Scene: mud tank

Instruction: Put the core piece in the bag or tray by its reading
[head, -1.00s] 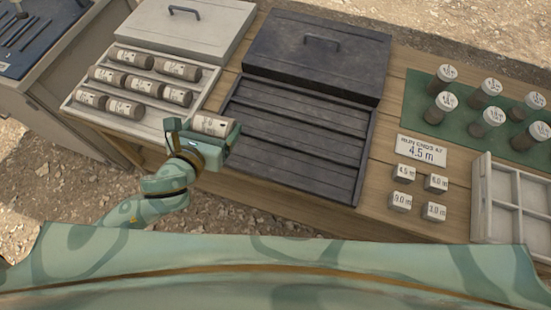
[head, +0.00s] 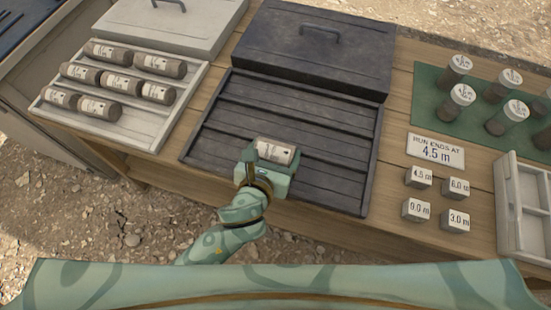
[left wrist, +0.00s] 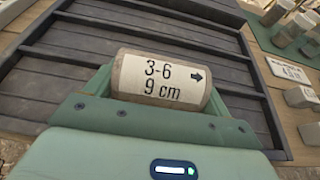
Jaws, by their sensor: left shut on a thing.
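My left gripper (head: 272,165) is shut on a core piece (head: 276,151), a short brown cylinder with a white label. In the left wrist view the core piece (left wrist: 160,79) lies across the jaws, and its label reads "3-6", "9 cm", with an arrow pointing right. The gripper holds it over the near part of the empty dark tray (head: 215,122), which has several long slots. The light tray (head: 190,104) at the left holds several labelled core pieces. A sign (head: 435,151) reads "RUN ENDS AT 4.5 m". My right gripper is not in view.
A dark lid (head: 310,50) and a light lid (head: 175,25) with handles lie behind the trays. Small marker blocks (head: 418,178) stand at the right.

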